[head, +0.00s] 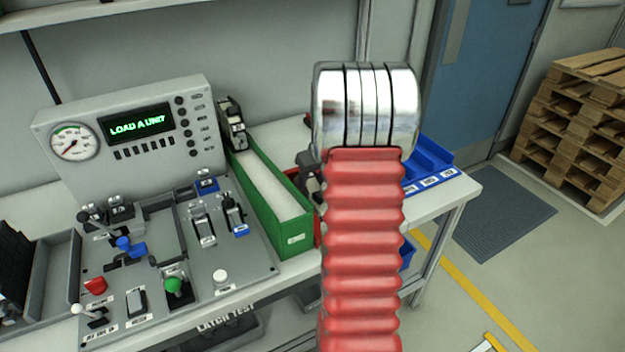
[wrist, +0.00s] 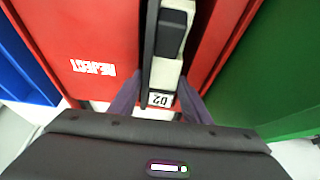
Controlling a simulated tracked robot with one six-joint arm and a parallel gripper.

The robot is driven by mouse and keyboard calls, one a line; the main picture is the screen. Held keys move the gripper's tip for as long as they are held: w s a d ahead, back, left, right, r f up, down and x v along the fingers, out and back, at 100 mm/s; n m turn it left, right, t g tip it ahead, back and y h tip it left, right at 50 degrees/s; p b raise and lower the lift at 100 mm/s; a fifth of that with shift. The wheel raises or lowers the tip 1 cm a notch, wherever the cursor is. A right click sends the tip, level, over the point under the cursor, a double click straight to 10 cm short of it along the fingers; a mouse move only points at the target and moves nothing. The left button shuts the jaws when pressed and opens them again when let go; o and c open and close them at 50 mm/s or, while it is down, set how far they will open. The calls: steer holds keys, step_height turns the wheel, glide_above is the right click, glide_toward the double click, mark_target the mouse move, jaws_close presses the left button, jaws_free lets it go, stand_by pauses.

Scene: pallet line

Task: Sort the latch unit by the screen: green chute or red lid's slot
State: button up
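A latch unit (wrist: 168,68), pale with a black top part and a "02" label, stands between the fingertips of my gripper (wrist: 160,88). The fingers appear closed on its sides. The unit is at the slot of the red lid (wrist: 98,35), which bears a "REJECT" label; how deep it sits cannot be told. In the head view my arm hides most of my gripper (head: 308,180) and the red lid. The green chute (head: 291,238) runs left of my arm; its green wall (wrist: 275,75) is at the right in the wrist view. The screen (head: 136,121) reads "LOAD A UNIT".
Another dark and grey latch-like unit (head: 233,125) is at the far end of the chute. The test panel (head: 75,160) with levers and knobs fills the bench's left. A blue bin (head: 432,158) stands right of my arm. Pallets (head: 575,125) are stacked on the floor.

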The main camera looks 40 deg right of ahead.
steer(key=shift+o, duration=0.7)
steer(key=shift+s+d+f, duration=0.1)
steer(key=shift+s+f, duration=0.2)
steer(key=shift+s+r, duration=0.1)
steer(key=shift+r, duration=0.1)
steer(key=v, duration=1.3)
steer(key=shift+w+r, duration=0.3)
steer(key=shift+r, duration=0.15)
stand_by(0.5)
